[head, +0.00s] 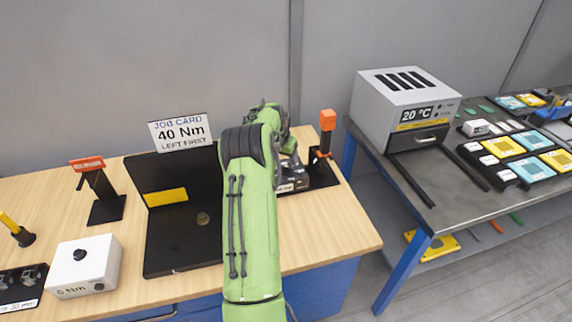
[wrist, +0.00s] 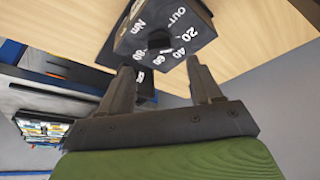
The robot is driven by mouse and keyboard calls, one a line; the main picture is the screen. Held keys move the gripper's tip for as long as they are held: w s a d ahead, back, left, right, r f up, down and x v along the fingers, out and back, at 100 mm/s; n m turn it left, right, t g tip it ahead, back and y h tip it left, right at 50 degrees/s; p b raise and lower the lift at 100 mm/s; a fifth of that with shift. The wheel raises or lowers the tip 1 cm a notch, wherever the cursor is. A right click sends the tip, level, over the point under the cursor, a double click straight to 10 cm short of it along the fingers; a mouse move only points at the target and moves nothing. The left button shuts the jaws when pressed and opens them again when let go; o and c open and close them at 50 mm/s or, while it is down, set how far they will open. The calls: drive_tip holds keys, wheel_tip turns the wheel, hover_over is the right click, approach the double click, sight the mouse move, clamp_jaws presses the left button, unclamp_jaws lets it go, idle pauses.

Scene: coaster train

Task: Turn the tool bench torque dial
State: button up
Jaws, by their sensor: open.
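The torque dial (wrist: 160,47) shows in the wrist view as a dark block with white marks: Nm, OUT, 20, 40, 60 and 80. A dark knob-like part sits amid the numbers; its pointer setting cannot be read. My gripper (wrist: 163,68) is open. Its two fingers point at the numbered face, one on each side of the middle, and I see nothing clamped between them. Whether the fingertips touch the dial I cannot tell. In the head view my green arm hides the dial and most of my gripper. A job card (head: 181,132) reads "40 Nm, left first".
On the wooden bench (head: 345,225) stand a white box (head: 85,267) marked "0 Nm" with a black knob, a black fixture (head: 170,240), and orange-topped tools at left (head: 88,164) and right (head: 328,120). A grey oven (head: 405,105) reading 20 °C stands on the right table.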

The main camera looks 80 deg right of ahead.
sight(288, 166)
drive_tip(key=x, duration=0.6)
drive_tip(key=shift+d+f, duration=0.1)
drive_tip(key=shift+f, duration=0.05)
drive_tip(key=c, duration=1)
drive_tip(key=shift+c, duration=0.2)
drive_tip(key=shift+n, duration=0.3)
drive_tip(key=shift+s+f+n+t+b, duration=0.1)
drive_tip(key=shift+n+t+b, duration=0.55)
drive_tip(key=shift+n, duration=0.35)
drive_tip(key=shift+n+t, duration=0.25)
drive_tip(key=shift+n, duration=0.65)
drive_tip(key=n+t, duration=0.1)
drive_tip(key=n, duration=0.1)
drive_tip(key=n+y, duration=0.1)
drive_tip(key=n, duration=0.2)
drive_tip(key=shift+s+t+p, duration=0.2)
drive_tip(key=shift+t+p, duration=0.15)
drive_tip(key=shift+t, duration=0.05)
drive_tip(key=shift+n, duration=0.3)
